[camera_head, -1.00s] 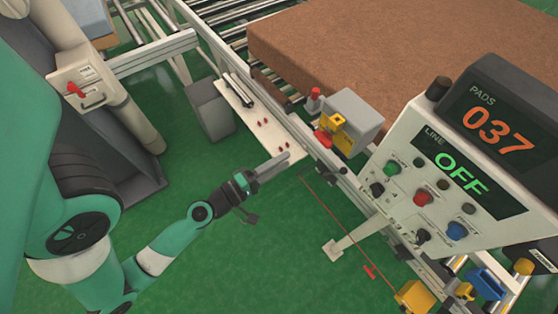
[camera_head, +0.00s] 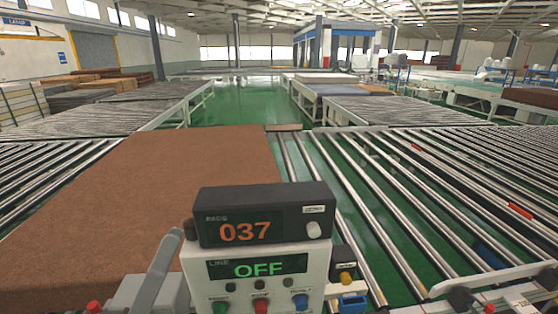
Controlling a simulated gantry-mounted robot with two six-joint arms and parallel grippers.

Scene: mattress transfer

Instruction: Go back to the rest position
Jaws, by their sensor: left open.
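The rest of my left arm is below the picture's edge. My right gripper is not in view. The control console (camera_head: 258,292) stands at the bottom centre. Its counter box (camera_head: 262,215) reads 037, and its line display (camera_head: 258,267) reads OFF.
A large brown mattress pad (camera_head: 190,165) lies on the conveyor to the left of the console. Bare rollers (camera_head: 340,190) stretch to the right. A grey box (camera_head: 150,295) and a red button (camera_head: 95,306) are at the lower left. Green floor (camera_head: 245,108) runs between farther conveyors.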

